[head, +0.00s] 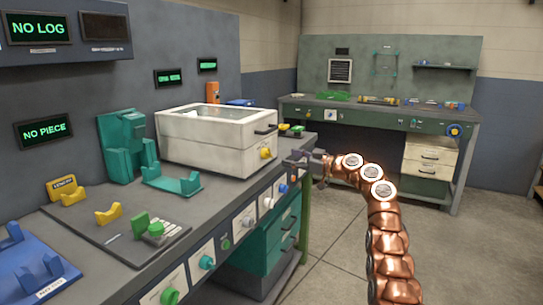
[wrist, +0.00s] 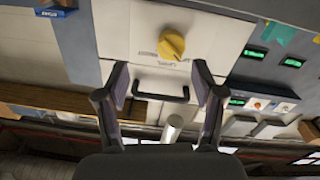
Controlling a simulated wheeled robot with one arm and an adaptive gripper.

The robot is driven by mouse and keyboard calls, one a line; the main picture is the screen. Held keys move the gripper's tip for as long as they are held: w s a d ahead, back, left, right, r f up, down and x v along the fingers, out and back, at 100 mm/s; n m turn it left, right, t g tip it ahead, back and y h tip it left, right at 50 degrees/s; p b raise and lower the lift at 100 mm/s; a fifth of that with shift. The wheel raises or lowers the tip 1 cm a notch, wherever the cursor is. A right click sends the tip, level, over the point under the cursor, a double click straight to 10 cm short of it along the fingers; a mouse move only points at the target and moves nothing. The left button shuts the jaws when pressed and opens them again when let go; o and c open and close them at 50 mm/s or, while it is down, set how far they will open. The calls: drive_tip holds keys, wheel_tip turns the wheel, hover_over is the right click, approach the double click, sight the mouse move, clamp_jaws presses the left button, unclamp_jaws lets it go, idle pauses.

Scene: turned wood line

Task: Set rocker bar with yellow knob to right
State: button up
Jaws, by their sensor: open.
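A yellow knob (head: 266,153) sits on the end face of a white box on the left bench. It also shows in the wrist view (wrist: 171,43), on a white panel beside small printed lettering. Its pointed body is tilted there. I cannot make out a separate rocker bar. My gripper (head: 302,162) is open and empty, to the right of the knob. In the wrist view my gripper's fingers (wrist: 161,82) frame a black handle (wrist: 160,90) on the same white face, with the knob beyond them. No contact is visible.
The white box (head: 215,140) stands on the left bench (head: 105,262). Several coloured knobs line the bench front below. A green holder (head: 172,181) and a yellow cradle (head: 109,214) are nearby. A second bench (head: 380,117) stands at the back. The floor between is clear.

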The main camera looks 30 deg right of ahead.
sight(271, 155)
drive_tip(key=w+a, duration=0.4)
drive_tip(key=shift+w+a, duration=0.1)
drive_tip(key=shift+x, duration=0.85)
drive_tip(key=shift+r, duration=0.15)
drive_tip(key=c, duration=1.1)
